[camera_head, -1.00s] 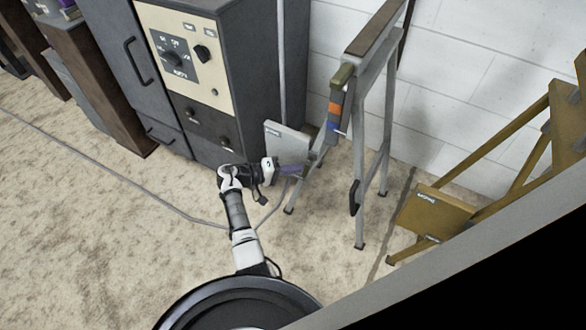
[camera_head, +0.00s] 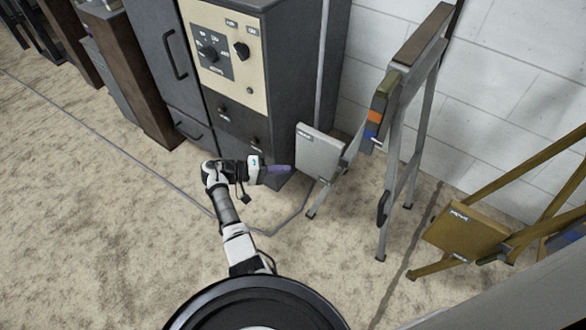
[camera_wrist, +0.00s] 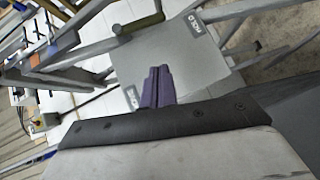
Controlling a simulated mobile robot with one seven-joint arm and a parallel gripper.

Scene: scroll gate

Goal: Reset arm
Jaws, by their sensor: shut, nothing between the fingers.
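My gripper (camera_head: 279,169) has purple fingers and points right, beside the front of the grey cabinet. In the head view my white and dark arm reaches up to it from my base at the bottom. In the wrist view the purple fingers of my gripper (camera_wrist: 157,84) are together with nothing between them. A grey labelled panel (camera_head: 319,152) on the trestle-like metal frame is just right of the fingertips. It also fills the middle of the wrist view (camera_wrist: 180,55). I cannot tell whether the fingers touch it.
The grey cabinet (camera_head: 282,75) with a beige knob panel (camera_head: 225,55) stands behind my arm. The metal frame (camera_head: 394,165) stands right of it. A yellow frame with a labelled plate (camera_head: 465,237) is at the right. Open carpet (camera_head: 90,220) lies to the left. A cable crosses the floor.

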